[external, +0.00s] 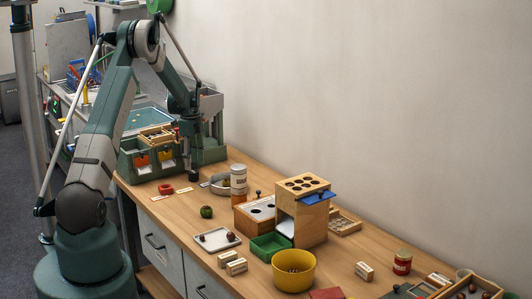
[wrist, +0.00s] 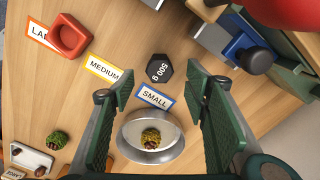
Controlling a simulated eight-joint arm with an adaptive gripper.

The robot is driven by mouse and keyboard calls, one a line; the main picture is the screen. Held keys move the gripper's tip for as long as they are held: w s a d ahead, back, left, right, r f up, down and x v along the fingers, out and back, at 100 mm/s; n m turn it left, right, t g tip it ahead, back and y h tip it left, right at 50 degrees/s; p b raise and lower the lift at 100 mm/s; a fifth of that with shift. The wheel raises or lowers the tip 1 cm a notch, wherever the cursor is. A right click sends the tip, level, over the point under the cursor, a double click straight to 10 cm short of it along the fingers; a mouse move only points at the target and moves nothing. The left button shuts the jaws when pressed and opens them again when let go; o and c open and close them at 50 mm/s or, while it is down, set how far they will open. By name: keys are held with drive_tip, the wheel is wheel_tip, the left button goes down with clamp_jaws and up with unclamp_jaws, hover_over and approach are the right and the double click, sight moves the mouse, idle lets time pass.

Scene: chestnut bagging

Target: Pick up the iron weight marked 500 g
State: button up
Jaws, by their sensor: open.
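The iron weight (wrist: 159,69) is a dark hexagonal block marked 500 g, lying on the wooden bench beyond my fingertips in the wrist view. In the external view a small dark block (external: 193,178) below my wrist appears to be this weight. My gripper (wrist: 162,90) is open and empty, its two green-padded fingers spread wide. The weight shows in the gap between the fingertips, apart from both. A blue-edged SMALL card (wrist: 154,97) lies just beside the weight. How high the fingers are above the bench is hard to tell.
A metal bowl (wrist: 128,146) holding a spiky chestnut shows between my fingers. A red piece (wrist: 69,38) and a MEDIUM card (wrist: 103,69) lie left. A green sorting box (external: 145,172) is near my arm; a yellow bowl (external: 293,277) is farther along.

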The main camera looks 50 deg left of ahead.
sight(194, 172)
drive_tip(key=shift+f, duration=0.25)
drive_tip(key=shift+d+f+b, duration=0.1)
drive_tip(key=shift+f+b, duration=0.2)
drive_tip(key=shift+f, duration=2.2)
drive_tip(key=c, duration=1.3)
drive_tip(key=shift+r+p, duration=0.5)
drive_tip(key=shift+r, duration=4.5)
